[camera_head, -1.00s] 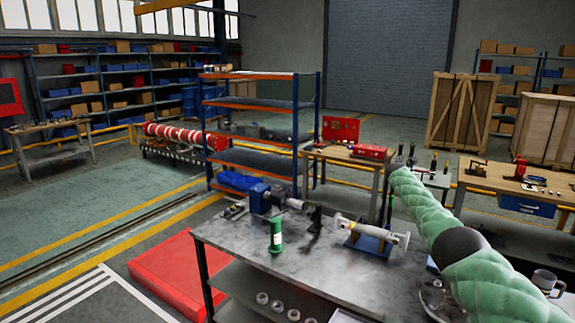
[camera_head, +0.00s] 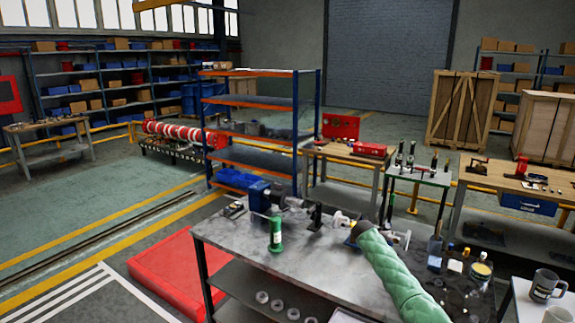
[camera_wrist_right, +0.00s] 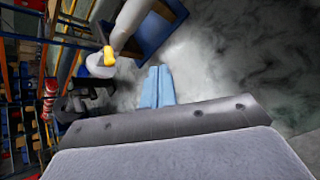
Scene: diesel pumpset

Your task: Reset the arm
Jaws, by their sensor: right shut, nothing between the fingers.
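My right arm (camera_head: 388,268), in a green padded sleeve, comes in from the bottom right and reaches over the grey workbench (camera_head: 285,255). Its far end covers part of a silver cylindrical assembly on a blue stand (camera_head: 402,238). The right gripper is not clear in the head view. In the right wrist view, its light blue fingers (camera_wrist_right: 157,76) are together and empty, above the mottled grey bench top. A silver cylinder (camera_wrist_right: 130,22) and a blue stand (camera_wrist_right: 160,28) are just beyond them. My left gripper is not in view.
A green bottle-shaped part (camera_head: 275,234) and a blue motor unit (camera_head: 262,196) stand on the bench's left side. Small jars (camera_head: 481,272) are at its right end. A mug (camera_head: 545,284) stands on a white surface at right. A red platform (camera_head: 180,270) lies on the floor.

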